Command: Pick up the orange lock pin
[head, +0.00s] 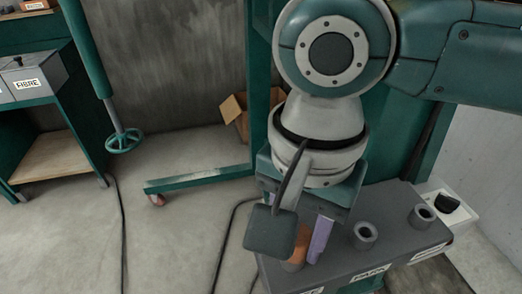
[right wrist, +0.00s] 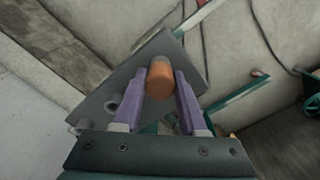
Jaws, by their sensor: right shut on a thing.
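The orange lock pin (head: 299,243) is a short cylinder at the left part of a grey rack (head: 335,267) in the head view. My right gripper (head: 308,240) points down over it, with its purple fingers either side of the pin. In the right wrist view the pin (right wrist: 159,79) sits between the two purple fingertips (right wrist: 165,84), and the gripper is shut on it. The pin's lower end is largely hidden, so I cannot tell whether it is seated or lifted. My left gripper is not in view.
Two empty grey sockets (head: 365,234) (head: 422,215) stand on the rack to the right of the pin. A white tray (head: 447,204) with a dark object lies behind them. Cables (head: 222,245) run across the floor at left. A cardboard box (head: 236,112) stands behind.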

